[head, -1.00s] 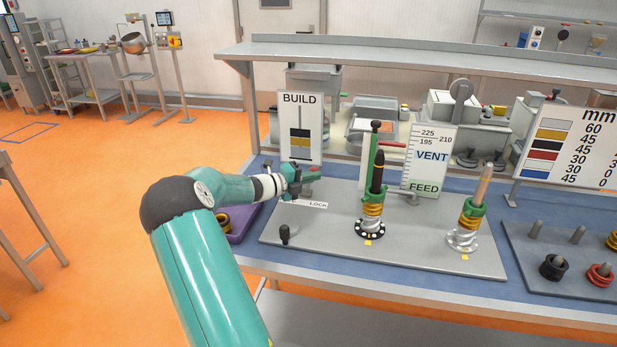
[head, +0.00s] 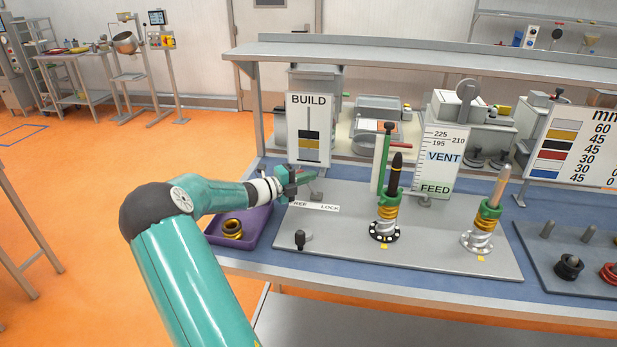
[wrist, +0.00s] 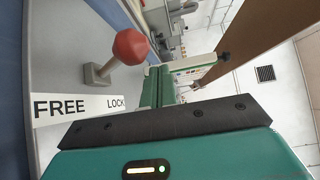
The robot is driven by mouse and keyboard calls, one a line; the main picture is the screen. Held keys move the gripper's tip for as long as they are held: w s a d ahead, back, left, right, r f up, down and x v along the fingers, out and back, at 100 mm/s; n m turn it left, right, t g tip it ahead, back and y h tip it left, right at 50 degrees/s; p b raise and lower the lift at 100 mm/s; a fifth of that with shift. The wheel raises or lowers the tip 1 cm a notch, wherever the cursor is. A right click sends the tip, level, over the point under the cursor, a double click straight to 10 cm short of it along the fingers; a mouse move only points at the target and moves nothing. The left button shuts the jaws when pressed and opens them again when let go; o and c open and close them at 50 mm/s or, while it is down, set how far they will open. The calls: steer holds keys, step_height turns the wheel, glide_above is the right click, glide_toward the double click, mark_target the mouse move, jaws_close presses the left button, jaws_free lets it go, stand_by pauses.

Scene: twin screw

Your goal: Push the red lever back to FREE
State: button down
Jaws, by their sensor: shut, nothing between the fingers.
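The red lever's ball knob (wrist: 131,47) shows in the wrist view, on a short rod from a grey base (wrist: 97,73). It leans up and right from the base in that picture. The FREE/LOCK label (wrist: 76,108) lies in front of it; it also shows in the head view (head: 317,207). My gripper (wrist: 157,84) is shut and empty, its green fingers just right of the knob in the wrist view; I cannot tell whether they touch. In the head view my gripper (head: 309,177) is above the board's back left, largely hiding the lever.
The BUILD sign (head: 309,130) stands behind my gripper.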

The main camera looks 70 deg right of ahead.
steer(key=shift+w+a+f, duration=0.1)
steer(key=shift+w+f, duration=0.2)
steer(key=shift+w, duration=0.3)
steer(key=shift+w+a+f, duration=0.1)
steer(key=shift+w+f, duration=0.2)
steer(key=shift+w, duration=0.3)
steer(key=shift+w, duration=0.1)
steer(key=v, duration=0.7)
steer(key=shift+a, duration=0.2)
steer(key=shift+w, duration=0.15)
